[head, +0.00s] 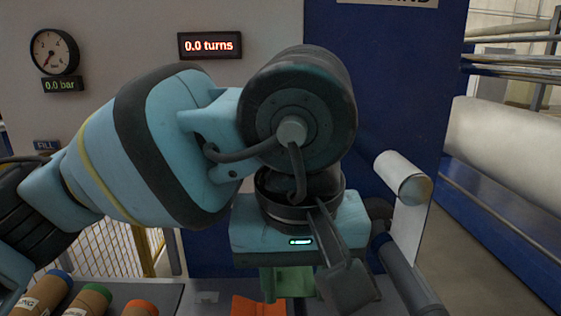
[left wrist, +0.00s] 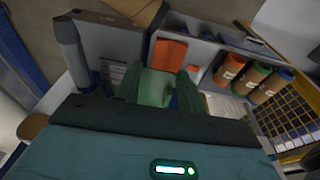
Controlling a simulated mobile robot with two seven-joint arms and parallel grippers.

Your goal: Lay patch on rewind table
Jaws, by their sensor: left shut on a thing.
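My left gripper (head: 288,290) points down in the middle of the head view, above a grey table (head: 190,302). It is shut on a light green piece, probably the patch (head: 290,280), which shows below the gripper body. In the left wrist view the green piece (left wrist: 155,88) sits between the two dark green fingers. An orange flat piece (left wrist: 168,55) lies on the table beyond the fingers; part of it shows in the head view (head: 258,306). I cannot tell whether the green piece touches the table. My right gripper is not in view.
Brown rollers with blue (head: 60,277), green (head: 97,292) and orange (head: 140,307) ends lie at the lower left. A white roll (head: 403,178) with a hanging sheet stands right of the gripper. A gauge (head: 54,51) and a display reading 0.0 turns (head: 209,46) are on the panel behind.

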